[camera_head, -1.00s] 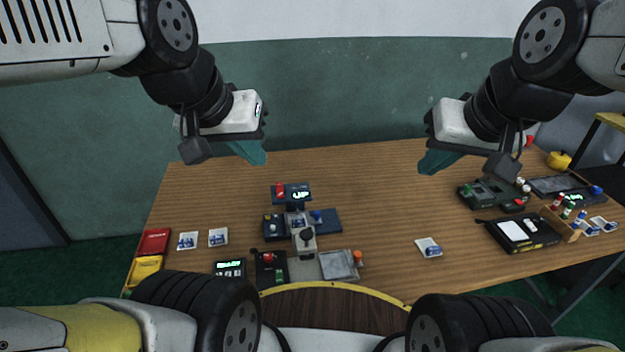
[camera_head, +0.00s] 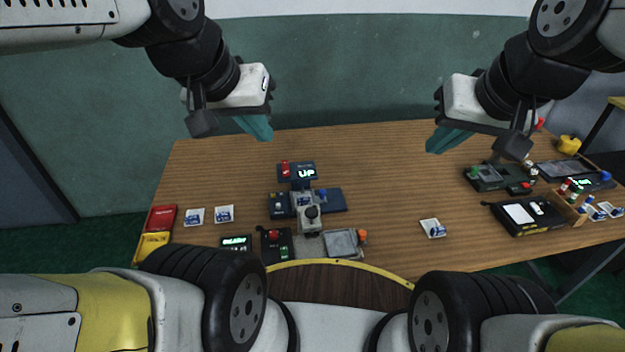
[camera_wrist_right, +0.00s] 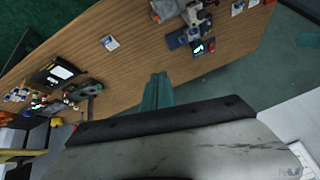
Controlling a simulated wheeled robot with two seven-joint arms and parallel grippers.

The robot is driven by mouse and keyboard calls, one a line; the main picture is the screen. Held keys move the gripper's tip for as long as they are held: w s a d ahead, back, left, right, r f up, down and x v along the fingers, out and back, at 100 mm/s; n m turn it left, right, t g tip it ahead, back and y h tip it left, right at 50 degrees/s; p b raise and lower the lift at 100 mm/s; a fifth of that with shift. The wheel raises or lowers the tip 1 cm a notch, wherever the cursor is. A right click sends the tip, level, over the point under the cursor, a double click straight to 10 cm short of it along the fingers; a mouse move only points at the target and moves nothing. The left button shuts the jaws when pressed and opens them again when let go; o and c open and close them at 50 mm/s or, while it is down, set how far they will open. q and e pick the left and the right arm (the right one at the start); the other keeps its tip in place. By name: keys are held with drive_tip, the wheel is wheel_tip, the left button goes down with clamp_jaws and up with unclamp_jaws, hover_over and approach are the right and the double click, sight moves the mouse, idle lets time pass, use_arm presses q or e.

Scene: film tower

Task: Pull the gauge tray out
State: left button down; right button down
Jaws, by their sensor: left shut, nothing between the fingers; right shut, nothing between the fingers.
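I cannot tell for sure which thing is the gauge tray. A grey flat panel (camera_head: 343,242) with an orange knob lies at the near middle of the table, beside the device in the centre. That central device (camera_head: 308,205) has a small dark screen reading "UP" (camera_head: 297,171) and a grey joystick-like part. My left gripper (camera_head: 258,129) is shut and empty, raised above the table's back edge. My right gripper (camera_head: 440,142) is shut and empty, also raised near the back edge. Its teal fingers show together in the right wrist view (camera_wrist_right: 157,93).
The wooden table (camera_head: 390,170) has free room in the middle. Several white cards (camera_head: 432,228) lie on it. At the right are a dark device (camera_head: 495,177), a black-and-yellow box (camera_head: 525,215) and a rack of small bottles (camera_head: 575,205). Red (camera_head: 161,218) and yellow (camera_head: 151,246) boxes sit at the left.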

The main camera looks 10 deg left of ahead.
drive_tip(key=c, duration=1.6)
unclamp_jaws()
drive_tip(key=shift+w, duration=0.2)
drive_tip(key=o, duration=0.3)
drive_tip(key=w+a+f+n+g, duration=0.1)
drive_tip(key=w+a+f+n, duration=0.1)
drive_tip(key=w, duration=0.6)
drive_tip(key=shift+w+f+n+h, duration=0.2)
drive_tip(key=shift+f+n+h, duration=0.35)
drive_tip(key=shift+n, duration=0.55)
drive_tip(key=n+g+y, duration=0.3)
drive_tip(key=n+g, duration=0.1)
drive_tip(key=n, duration=0.7)
approach(322, 190)
drive_tip(key=shift+x, duration=4.25)
drive_tip(key=shift+d, duration=0.1)
clamp_jaws()
